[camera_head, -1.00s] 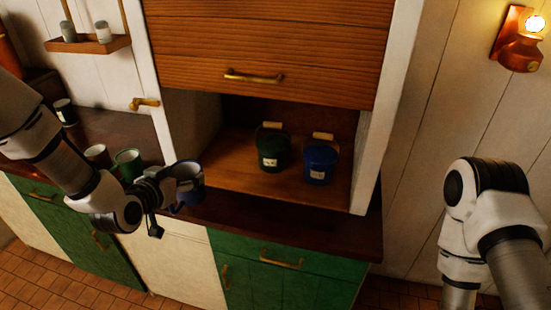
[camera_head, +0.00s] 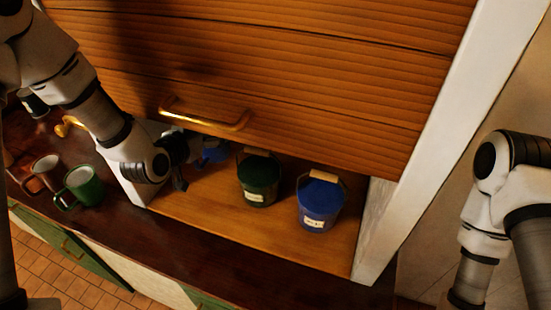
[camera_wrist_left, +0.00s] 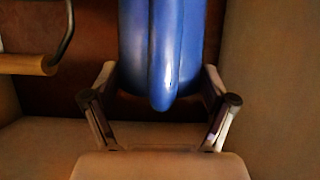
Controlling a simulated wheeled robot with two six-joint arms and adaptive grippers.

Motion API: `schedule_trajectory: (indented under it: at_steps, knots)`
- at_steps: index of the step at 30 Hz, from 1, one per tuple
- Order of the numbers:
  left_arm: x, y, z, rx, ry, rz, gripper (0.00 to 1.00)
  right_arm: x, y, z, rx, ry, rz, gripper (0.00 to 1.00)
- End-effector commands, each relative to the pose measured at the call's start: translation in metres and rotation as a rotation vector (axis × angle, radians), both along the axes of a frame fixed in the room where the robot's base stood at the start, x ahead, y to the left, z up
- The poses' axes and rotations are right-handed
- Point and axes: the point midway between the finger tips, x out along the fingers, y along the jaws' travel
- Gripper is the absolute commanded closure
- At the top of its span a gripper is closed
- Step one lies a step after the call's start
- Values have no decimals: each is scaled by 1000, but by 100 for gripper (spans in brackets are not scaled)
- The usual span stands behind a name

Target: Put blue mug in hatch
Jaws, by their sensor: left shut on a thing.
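The blue mug (camera_head: 212,155) is inside the hatch (camera_head: 262,230), at its left end, partly hidden under the lower edge of the shutter and by my gripper. My left gripper (camera_head: 188,160) reaches in through the opening from the left and is shut on the mug. In the left wrist view the blue mug (camera_wrist_left: 160,50) fills the top middle, its handle pointing down between the two fingers. I cannot tell whether its base touches the hatch floor. My right arm stands at the right; its gripper is out of view.
A green bucket (camera_head: 258,180) and a blue bucket (camera_head: 320,203) stand in the hatch right of the mug. The wooden shutter (camera_head: 330,110) with a brass handle (camera_head: 205,115) hangs above. A green mug (camera_head: 82,187) and a brown mug (camera_head: 45,172) stand on the counter left.

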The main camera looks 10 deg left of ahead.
Motion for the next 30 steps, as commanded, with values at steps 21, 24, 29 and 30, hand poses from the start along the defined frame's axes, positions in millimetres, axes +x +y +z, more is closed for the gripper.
schedule_trajectory:
  at_steps: [21, 24, 29, 30]
  knots:
    - [-2, 0, -99, -1, 0, 0, 59, -1, 0, 15, 0, 2, 0, 60]
    - [-2, 0, -99, -1, 0, 0, 59, -1, 0, 15, 0, 3, 0, 60]
    - [-2, 0, -103, -1, 1, 0, 5, -1, 0, 12, 0, 3, 0, 60]
    - [-2, 0, -102, -1, 1, 0, 0, -1, 0, 12, 0, 3, 0, 60]
